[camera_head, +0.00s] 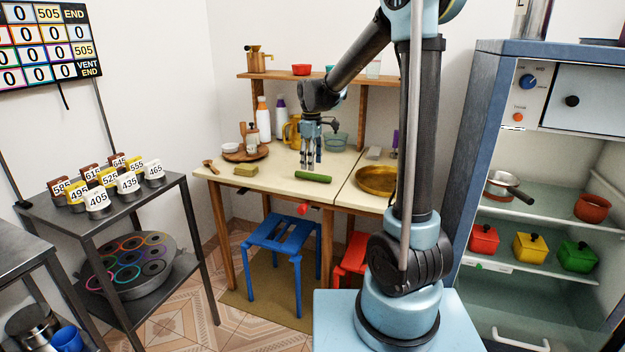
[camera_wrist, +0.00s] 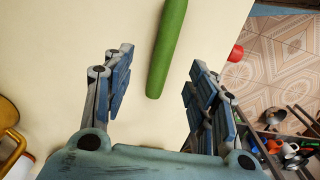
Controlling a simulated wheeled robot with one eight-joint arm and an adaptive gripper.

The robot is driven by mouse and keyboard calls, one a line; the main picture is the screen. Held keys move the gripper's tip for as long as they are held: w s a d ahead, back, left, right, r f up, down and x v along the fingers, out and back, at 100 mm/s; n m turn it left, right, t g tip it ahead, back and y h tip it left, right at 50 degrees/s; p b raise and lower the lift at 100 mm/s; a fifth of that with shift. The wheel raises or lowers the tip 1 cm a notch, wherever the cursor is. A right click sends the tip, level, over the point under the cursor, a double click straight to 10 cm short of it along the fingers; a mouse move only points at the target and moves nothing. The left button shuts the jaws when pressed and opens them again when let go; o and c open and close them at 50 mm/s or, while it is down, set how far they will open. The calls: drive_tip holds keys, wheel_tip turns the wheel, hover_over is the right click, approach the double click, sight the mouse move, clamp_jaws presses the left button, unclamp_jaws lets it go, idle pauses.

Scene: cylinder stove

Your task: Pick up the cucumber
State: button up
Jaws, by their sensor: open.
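The green cucumber (camera_head: 313,177) lies on the cream table (camera_head: 262,198) near its front edge. In the wrist view the cucumber (camera_wrist: 167,45) runs up from the middle of the picture and out past the top edge. My gripper (camera_head: 310,160) is above the table, pointing down, just behind the cucumber in the head view. In the wrist view my gripper (camera_wrist: 158,82) has its two fingers wide apart, with the cucumber's near end in line with the gap between them. Nothing is held.
A yellow-brown block (camera_head: 245,170) lies left of the cucumber, and a golden pan (camera_head: 377,180) stands to its right. A glass bowl (camera_head: 335,140) and a yellow jug (camera_head: 292,131) are behind my gripper. A blue stool (camera_head: 283,238) stands below the table's front.

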sight(313, 176)
drive_tip(key=shift+s+f, duration=0.1)
drive_tip(key=shift+f, duration=2.4)
drive_tip(key=c, duration=1.2)
